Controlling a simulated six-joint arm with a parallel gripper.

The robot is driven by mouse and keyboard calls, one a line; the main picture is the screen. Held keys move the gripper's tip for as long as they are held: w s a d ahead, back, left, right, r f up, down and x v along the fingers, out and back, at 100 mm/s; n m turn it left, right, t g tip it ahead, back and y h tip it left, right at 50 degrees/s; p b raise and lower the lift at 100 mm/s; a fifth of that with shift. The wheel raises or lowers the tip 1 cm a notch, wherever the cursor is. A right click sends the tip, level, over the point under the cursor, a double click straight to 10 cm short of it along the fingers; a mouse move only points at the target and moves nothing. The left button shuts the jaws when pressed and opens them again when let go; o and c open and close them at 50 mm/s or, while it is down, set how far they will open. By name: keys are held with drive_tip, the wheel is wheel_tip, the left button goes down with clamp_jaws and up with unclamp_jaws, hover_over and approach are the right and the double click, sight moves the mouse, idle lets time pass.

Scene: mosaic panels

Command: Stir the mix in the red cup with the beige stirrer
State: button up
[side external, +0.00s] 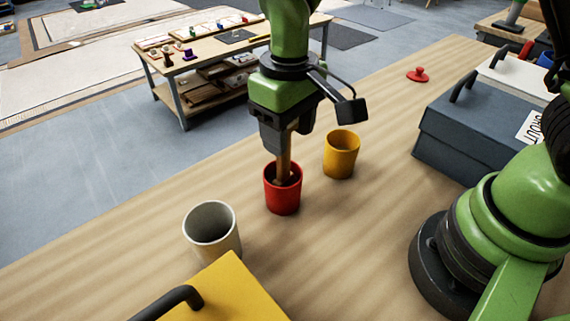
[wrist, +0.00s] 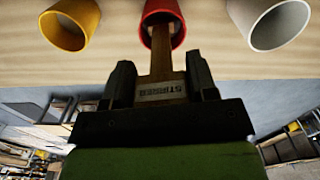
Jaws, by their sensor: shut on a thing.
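The red cup (side external: 283,198) stands upright on the wooden table, between the white cup and the yellow cup. My gripper (side external: 282,143) is right above it, pointing down and shut on the stirrer (side external: 284,165). The stirrer is a flat brown-beige stick, close to upright, and its lower end is inside the red cup. Dark contents show around it. In the wrist view the stirrer (wrist: 162,66) bears lettering and sits between both fingers. It reaches into the red cup (wrist: 172,12) at the top edge. Its tip is hidden in the cup.
A yellow cup (side external: 341,154) stands behind to the right, and a white cup (side external: 212,229) stands front left. A yellow box (side external: 225,292) with a dark handle is at the front. A dark grey box (side external: 470,130) and a small red lid (side external: 417,75) are at right.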

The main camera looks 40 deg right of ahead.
drive_tip(key=shift+r, duration=5.7)
